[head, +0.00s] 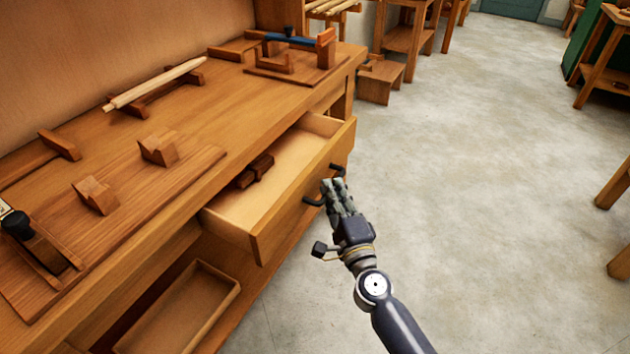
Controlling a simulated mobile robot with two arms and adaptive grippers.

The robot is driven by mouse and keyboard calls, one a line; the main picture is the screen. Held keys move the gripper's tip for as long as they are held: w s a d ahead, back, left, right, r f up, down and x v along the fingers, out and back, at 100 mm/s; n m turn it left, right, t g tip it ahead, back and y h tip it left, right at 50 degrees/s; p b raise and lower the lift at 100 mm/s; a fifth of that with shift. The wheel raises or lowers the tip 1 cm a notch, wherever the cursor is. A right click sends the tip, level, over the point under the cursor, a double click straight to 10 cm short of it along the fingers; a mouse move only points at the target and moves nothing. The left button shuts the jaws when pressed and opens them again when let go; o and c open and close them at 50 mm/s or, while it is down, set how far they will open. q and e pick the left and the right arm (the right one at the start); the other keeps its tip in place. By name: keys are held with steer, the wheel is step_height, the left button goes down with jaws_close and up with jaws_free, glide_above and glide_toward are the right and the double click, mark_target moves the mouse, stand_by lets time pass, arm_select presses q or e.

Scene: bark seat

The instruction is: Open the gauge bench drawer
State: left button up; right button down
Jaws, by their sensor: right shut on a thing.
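The gauge bench (215,99) is a long wooden workbench along the left. Its drawer (283,213) is pulled out toward the right, and its pale inside shows. Small dark brown wooden pieces (254,171) lie in it. A dark handle (313,202) is on the drawer front; part of it is hidden behind my right gripper (334,190). The right gripper is shut on the handle, with the arm coming from the lower right. My left gripper is not in view.
A shallow open wooden tray (232,295) sits below the drawer. On the bench top are a plane (17,225), notched blocks (158,150), a pale stick (155,84) and a blue-handled tool (290,40). The concrete floor (480,180) to the right is clear.

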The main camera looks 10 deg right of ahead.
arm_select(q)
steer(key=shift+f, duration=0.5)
arm_select(e)
steer(key=s+d, duration=0.4)
steer(key=d, duration=0.2)
steer(key=shift+s, duration=0.15)
steer(key=c, duration=1.7)
jaws_free()
steer(key=shift+o, duration=0.2)
steer(key=s+d+f, duration=0.1)
steer(key=s, duration=1)
steer(key=shift+s+d+f, duration=0.3)
steer(key=shift+s+f, duration=0.05)
steer(key=shift+s, duration=0.05)
